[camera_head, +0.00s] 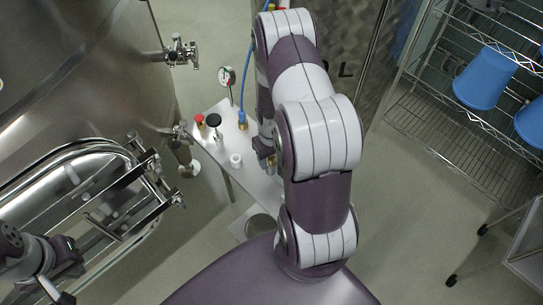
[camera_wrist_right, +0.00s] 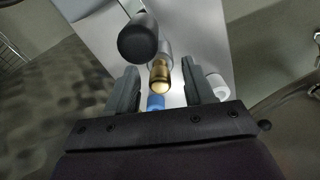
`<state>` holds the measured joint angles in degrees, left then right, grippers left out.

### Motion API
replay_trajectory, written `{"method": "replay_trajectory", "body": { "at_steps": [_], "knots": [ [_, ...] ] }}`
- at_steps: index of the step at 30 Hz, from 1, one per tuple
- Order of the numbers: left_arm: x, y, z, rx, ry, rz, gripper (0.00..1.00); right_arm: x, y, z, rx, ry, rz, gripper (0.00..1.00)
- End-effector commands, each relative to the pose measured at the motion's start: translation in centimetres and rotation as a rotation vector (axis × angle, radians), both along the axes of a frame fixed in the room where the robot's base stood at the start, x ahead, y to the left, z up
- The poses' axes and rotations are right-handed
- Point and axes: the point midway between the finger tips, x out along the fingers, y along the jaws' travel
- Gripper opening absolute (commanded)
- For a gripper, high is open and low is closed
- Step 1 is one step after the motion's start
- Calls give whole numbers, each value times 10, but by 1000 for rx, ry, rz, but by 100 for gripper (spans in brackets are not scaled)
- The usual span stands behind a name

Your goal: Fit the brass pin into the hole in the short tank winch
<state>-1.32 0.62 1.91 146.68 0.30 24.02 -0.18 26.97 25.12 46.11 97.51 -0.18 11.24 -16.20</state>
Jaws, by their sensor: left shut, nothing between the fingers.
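A brass pin-like part (camera_wrist_right: 160,76) with a rounded end stands in front of a silver cylinder in the right wrist view. It lies between the two dark fingers of my right gripper (camera_wrist_right: 158,90), with a gap visible on each side. In the head view my right gripper (camera_head: 264,150) is over the small white table, partly hidden by my own arm. My left gripper (camera_head: 72,256) is shut and empty at the lower left, near the vat's hatch. I cannot tell for sure which part is the short tank winch, nor see its hole.
A steel vat hatch (camera_head: 75,185) with bars stands left. A wire shelf with blue buckets (camera_head: 485,78) stands right.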

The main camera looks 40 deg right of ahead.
Motion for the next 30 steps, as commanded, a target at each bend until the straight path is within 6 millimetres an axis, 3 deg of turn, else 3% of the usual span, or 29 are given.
{"method": "replay_trajectory", "body": {
  "at_steps": [8, 18, 21, 30],
  "knots": [
    [0, 0, -1, 0, 0, 0, 0, 1, -1, 10, -2, -4, 0, 53],
    [0, 0, -4, 0, 0, 0, 0, 1, 0, 96, -2, -5, 0, 53],
    [0, 0, -5, 0, 0, 0, 0, 1, 0, 114, -2, -3, 0, 53],
    [0, 0, -5, 0, 0, 0, 0, 0, 0, 127, 0, 0, 0, 53]
  ]
}}
